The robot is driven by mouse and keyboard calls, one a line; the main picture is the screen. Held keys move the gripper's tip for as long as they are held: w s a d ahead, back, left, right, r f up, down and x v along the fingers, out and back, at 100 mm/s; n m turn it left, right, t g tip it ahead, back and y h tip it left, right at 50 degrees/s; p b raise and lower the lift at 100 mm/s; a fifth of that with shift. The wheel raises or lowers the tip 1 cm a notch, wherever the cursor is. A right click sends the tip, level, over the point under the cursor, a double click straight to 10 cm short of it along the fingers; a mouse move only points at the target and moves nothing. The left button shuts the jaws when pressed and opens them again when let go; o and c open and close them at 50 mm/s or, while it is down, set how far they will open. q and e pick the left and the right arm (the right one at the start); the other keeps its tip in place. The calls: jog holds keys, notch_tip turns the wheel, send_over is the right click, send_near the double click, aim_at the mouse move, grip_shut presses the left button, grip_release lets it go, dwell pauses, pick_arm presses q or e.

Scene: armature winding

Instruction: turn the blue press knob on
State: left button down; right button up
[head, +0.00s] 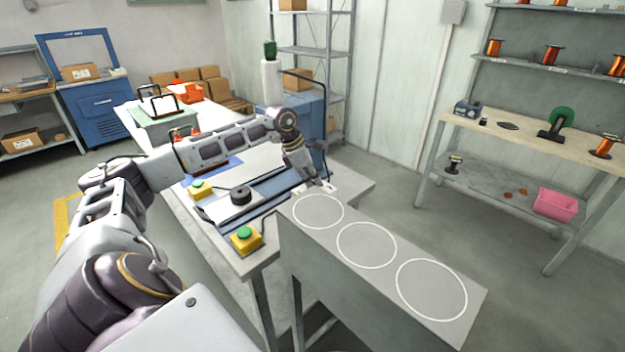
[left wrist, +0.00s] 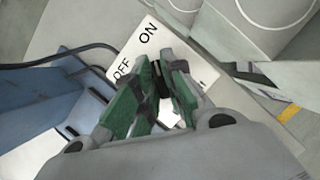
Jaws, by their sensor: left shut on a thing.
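A white plate (left wrist: 203,68) marked ON and OFF lies under my left gripper (left wrist: 165,75) in the left wrist view. The green-padded fingers are closed together over the middle of the plate, on the press knob. In the head view my left gripper (head: 320,187) reaches down to the plate at the bench's right end, beside the grey stand. My right gripper is in neither view.
A grey stand (head: 385,262) with three white circles is close by at the right. Two yellow boxes with green buttons (head: 246,237) and a black round part (head: 240,195) are on the bench. Shelves (head: 555,66) and a side table (head: 560,130) with orange spools stand farther right.

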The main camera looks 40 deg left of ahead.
pick_arm(q)
jog(key=shift+f, duration=0.2)
jog(key=c, duration=1.5)
grip_release()
jog(key=shift+d, duration=0.1)
jog(key=shift+r, duration=0.1)
jog(key=v, duration=1.2)
